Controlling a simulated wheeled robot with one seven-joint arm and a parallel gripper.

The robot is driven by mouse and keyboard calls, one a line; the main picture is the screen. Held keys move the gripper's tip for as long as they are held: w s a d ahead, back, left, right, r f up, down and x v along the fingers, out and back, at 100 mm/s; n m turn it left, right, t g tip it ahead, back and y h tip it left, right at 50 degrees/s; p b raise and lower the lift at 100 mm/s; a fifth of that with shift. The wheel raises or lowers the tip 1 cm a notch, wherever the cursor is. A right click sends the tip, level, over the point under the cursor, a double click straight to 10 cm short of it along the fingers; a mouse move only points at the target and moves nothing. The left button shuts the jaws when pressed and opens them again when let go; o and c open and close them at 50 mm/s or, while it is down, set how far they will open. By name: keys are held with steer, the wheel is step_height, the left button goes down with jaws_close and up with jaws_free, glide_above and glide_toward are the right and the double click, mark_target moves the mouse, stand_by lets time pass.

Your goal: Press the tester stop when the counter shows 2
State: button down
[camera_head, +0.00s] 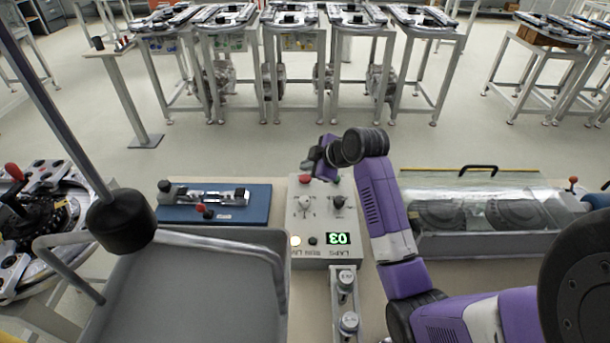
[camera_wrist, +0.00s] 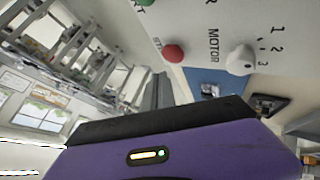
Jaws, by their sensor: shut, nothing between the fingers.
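The tester box (camera_head: 318,222) is grey, with a lit green LAPS counter (camera_head: 339,239). Its digits appear upside down and seem to read 03. The red stop button (camera_head: 305,179) is at the box's far left edge; it also shows in the wrist view (camera_wrist: 173,53) beside partly visible lettering. A green button (camera_head: 333,180) is to its right. My gripper (camera_head: 318,162) is shut and empty, just beyond and above the red button, with a visible gap to it in the wrist view. The fingertips are hard to make out.
A blue board (camera_head: 258,211) with a metal fixture lies left of the box. A grey tray (camera_head: 190,300) is at the front left. A clear-covered machine (camera_head: 480,215) stands on the right. Knobs (camera_head: 306,203) rise from the box's top. A lamp beside the counter glows.

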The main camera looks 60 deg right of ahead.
mark_target(308, 180)
steer(key=shift+r+p, duration=1.4)
steer(key=shift+r, duration=0.6)
steer(key=shift+f, duration=0.1)
